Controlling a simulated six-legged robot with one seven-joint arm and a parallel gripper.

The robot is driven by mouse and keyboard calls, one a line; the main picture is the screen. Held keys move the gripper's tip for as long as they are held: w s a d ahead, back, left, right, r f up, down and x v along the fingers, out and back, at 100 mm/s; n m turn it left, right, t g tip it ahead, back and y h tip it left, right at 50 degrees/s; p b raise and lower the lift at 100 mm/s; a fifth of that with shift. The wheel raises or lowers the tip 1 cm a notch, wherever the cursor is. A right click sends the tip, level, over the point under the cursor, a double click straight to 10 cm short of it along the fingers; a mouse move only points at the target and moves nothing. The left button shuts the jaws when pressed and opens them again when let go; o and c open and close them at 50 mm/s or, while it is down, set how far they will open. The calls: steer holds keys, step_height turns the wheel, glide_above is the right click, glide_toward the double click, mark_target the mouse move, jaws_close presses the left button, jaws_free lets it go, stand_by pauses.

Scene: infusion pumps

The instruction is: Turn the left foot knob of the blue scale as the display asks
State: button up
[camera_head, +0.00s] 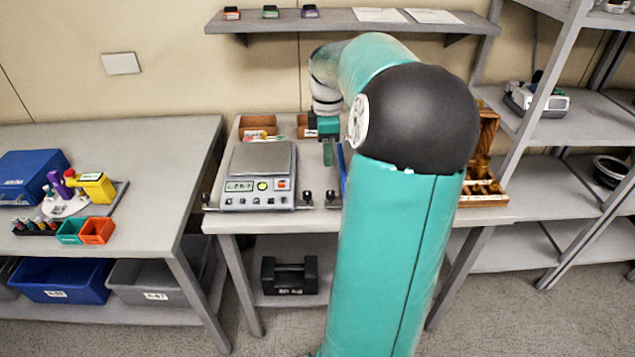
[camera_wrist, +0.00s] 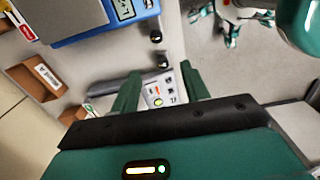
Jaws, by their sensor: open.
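The blue scale (camera_head: 345,160) is mostly hidden behind my arm in the head view; only a blue strip shows. In the wrist view its blue body (camera_wrist: 85,30) is at the top, with a small display (camera_wrist: 123,9) whose text I cannot read. A dark knob (camera_head: 331,198), apparently its left foot knob, stands at the table's front; it also shows in the wrist view (camera_wrist: 156,37). My gripper (camera_head: 328,154) points down between the two scales, behind that knob. In the wrist view its green fingers (camera_wrist: 158,82) are apart, with nothing held between them.
A grey-topped scale (camera_head: 258,160) stands left of my gripper, its right knob (camera_head: 307,197) close to the blue scale's knob. Wooden boxes (camera_head: 258,123) stand behind. A shelf (camera_head: 345,22) hangs above. A wooden rack (camera_head: 483,190) is on the right.

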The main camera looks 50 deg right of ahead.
mark_target(331, 193)
steer(key=f, duration=0.4)
steer(key=d+f, duration=0.1)
steer(key=f, duration=0.9)
steer(key=shift+s+d, duration=0.15)
steer(key=shift+s, duration=0.05)
steer(key=c, duration=1)
